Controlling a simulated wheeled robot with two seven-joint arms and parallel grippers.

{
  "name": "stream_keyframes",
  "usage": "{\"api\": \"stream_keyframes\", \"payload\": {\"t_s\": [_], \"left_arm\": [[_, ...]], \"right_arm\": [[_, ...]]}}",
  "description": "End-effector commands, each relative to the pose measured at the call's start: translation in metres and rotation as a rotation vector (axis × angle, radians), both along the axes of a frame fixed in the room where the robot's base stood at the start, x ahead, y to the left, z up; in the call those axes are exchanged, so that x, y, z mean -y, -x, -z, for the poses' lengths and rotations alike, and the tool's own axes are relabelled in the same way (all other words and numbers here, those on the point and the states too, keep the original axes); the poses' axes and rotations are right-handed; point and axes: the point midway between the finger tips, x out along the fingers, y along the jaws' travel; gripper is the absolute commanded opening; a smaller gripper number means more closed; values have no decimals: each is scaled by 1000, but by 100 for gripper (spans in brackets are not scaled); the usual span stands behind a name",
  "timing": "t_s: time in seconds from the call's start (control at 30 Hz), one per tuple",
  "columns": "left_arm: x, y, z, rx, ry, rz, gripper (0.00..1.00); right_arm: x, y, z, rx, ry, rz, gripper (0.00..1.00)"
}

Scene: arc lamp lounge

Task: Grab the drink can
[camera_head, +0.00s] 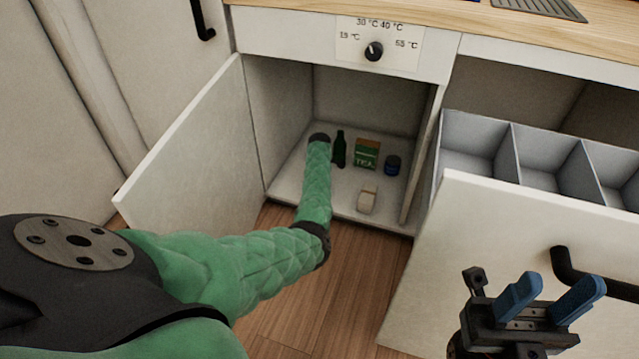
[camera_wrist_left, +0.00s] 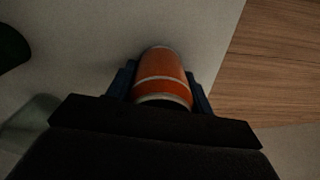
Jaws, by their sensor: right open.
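The orange drink can (camera_wrist_left: 163,72), with pale bands, shows in the left wrist view between the two blue fingers of my left gripper (camera_wrist_left: 162,92). The fingers flank it closely, one on each side. I cannot tell whether they press on it. In the head view my green left arm reaches into the open cabinet (camera_head: 285,195), and neither the can nor the left fingers can be made out there. My right gripper (camera_head: 550,300) is open and empty, in front of the pulled-out drawer (camera_head: 520,235).
The cabinet door (camera_head: 190,150) stands open at left. Wooden floor (camera_head: 350,280) lies in front.

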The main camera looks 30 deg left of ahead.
Motion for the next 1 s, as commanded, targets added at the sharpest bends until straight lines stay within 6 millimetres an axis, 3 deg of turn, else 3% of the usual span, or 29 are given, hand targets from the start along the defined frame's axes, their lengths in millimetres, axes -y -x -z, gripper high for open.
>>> {"api": "stream_keyframes", "payload": {"t_s": [0.03, 0.1, 0.4, 0.67, 1.0], "left_arm": [[0, 0, 0, 0, 0, 0, 40], [0, 0, 0, 0, 0, 0, 30], [0, 0, -3, 0, 0, 0, 30], [0, -1, -44, 2, 0, 0, 30], [69, -2, -85, 1, 1, 2, 30]], "right_arm": [[0, 0, 0, 1, 0, 0, 44], [0, 0, 0, 1, 0, 0, 44], [0, 0, -3, 5, 0, -2, 44], [5, 1, -26, 12, -26, -15, 44], [12, 4, -57, 35, -79, -25, 44]]}}
